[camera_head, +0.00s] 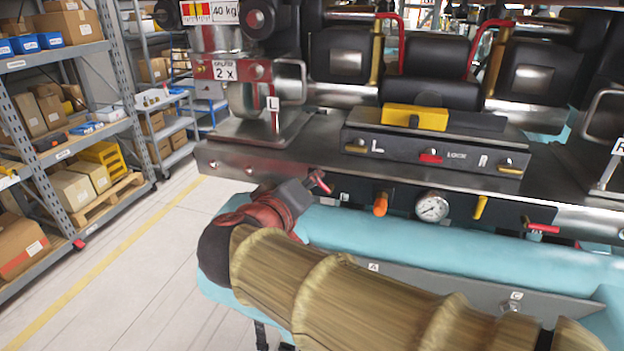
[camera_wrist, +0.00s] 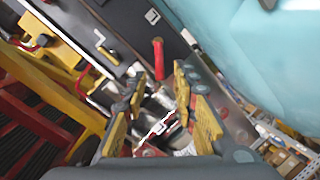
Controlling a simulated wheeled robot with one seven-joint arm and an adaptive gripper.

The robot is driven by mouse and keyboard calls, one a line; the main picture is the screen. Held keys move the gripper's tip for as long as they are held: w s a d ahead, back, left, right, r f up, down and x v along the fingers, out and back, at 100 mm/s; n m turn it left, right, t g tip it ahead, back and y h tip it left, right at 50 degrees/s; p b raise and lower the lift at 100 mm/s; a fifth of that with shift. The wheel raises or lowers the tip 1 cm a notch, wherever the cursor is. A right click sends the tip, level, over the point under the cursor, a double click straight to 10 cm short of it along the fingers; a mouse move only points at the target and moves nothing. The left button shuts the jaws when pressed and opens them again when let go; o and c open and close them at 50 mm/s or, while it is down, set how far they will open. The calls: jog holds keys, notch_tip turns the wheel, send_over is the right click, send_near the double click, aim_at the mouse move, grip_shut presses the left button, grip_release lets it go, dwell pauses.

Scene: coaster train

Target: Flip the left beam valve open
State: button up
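A small red lever (camera_head: 321,182) sticks out from the front of the dark metal beam at its left end. In the wrist view a red handle (camera_wrist: 158,58) stands just beyond my fingertips, roughly between them; it seems to be the same lever. My gripper (camera_head: 306,188) is close beside the lever in the head view and partly hides its mount. In the wrist view my gripper (camera_wrist: 157,86) is open, its yellow-padded fingers spread with nothing clamped between them. Whether a finger touches the handle I cannot tell. A second red lever (camera_head: 543,228) sits on the beam's right.
An orange knob (camera_head: 380,203), a pressure gauge (camera_head: 432,207) and a yellow lever (camera_head: 480,207) are on the beam front, right of my gripper. A light blue padded tube (camera_head: 450,248) runs below. Shelves with boxes (camera_head: 75,188) stand left, past clear floor (camera_head: 140,240).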

aim_at(321, 180)
jog(key=shift+x, duration=1.25)
jog(key=shift+c, duration=0.9)
grip_shut()
